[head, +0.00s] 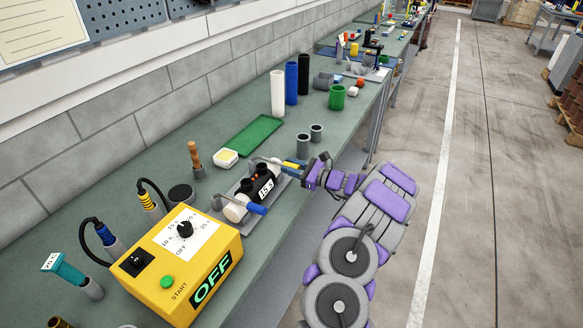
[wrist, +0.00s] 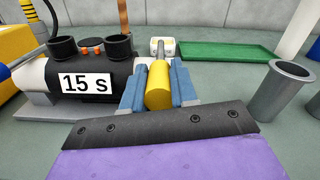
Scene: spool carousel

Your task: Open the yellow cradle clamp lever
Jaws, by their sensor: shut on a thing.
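The yellow cradle clamp lever (wrist: 158,86) stands between my two blue-grey fingers in the wrist view, its metal rod running away behind it. My gripper (wrist: 158,92) is shut on this yellow lever. In the head view my gripper (head: 301,168) reaches in from the right, at the far end of the cradle, and mostly hides the yellow lever. A black fitting labelled "15 s" (head: 265,187) lies in the grey cradle on a white pipe (head: 235,211). It shows left of my fingers in the wrist view (wrist: 88,84). A blue lever (head: 257,208) is at the cradle's near end.
A yellow control box (head: 192,285) reading OFF stands at the near left of the green bench. Grey cups (head: 303,145) stand just beyond my gripper. A green tray (head: 254,136) lies behind the cradle. White, blue and black tubes stand farther back. The right aisle is clear.

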